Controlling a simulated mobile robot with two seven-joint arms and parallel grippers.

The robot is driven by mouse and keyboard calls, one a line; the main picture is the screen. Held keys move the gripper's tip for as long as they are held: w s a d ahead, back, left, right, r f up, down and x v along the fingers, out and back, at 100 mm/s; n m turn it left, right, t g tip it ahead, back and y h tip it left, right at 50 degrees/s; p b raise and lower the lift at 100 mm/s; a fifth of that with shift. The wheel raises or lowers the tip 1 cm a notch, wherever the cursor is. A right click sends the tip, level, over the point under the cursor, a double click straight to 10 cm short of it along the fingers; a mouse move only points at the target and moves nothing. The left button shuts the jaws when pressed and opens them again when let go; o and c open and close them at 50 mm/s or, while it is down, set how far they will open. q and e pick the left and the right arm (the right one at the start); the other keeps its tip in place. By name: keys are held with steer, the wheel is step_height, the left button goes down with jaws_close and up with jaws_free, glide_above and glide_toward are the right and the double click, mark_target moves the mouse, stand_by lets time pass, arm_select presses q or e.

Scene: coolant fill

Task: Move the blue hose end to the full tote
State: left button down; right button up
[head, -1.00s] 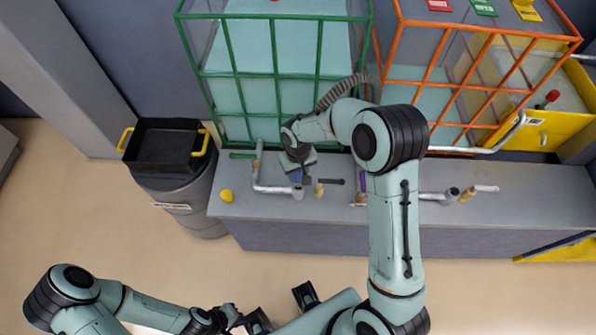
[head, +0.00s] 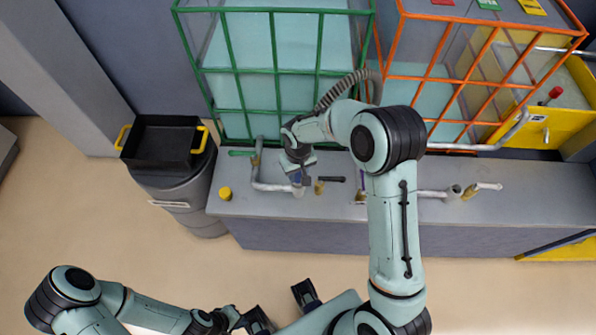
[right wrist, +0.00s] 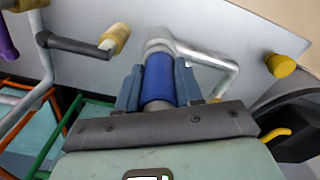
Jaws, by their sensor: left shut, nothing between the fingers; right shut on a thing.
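My right gripper (head: 300,183) is shut on the blue hose end (right wrist: 158,78), whose blue sleeve sits between the fingers in the right wrist view. The hose end lines up with the open mouth of a grey pipe (right wrist: 160,42) in front of the green-framed tote (head: 265,83); I cannot tell if it is seated. This tote holds pale liquid high up. The orange-framed tote (head: 428,72) stands to its right, with liquid lower down. A ribbed hose (head: 345,85) runs behind my right arm. My left gripper (head: 230,318) is shut and empty, low in the head view.
A bin with a black tray (head: 160,145) stands at the left. The floor in front is clear.

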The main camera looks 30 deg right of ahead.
steer(key=shift+f+b, duration=0.45)
steer(key=shift+f, duration=0.2)
steer(key=shift+r, duration=0.15)
steer(key=shift+r+p, duration=0.9)
steer(key=shift+r, duration=0.45)
stand_by(1.1)
steer(key=shift+f+b, duration=1.2)
steer(key=shift+f, duration=0.25)
steer(key=o, duration=0.9)
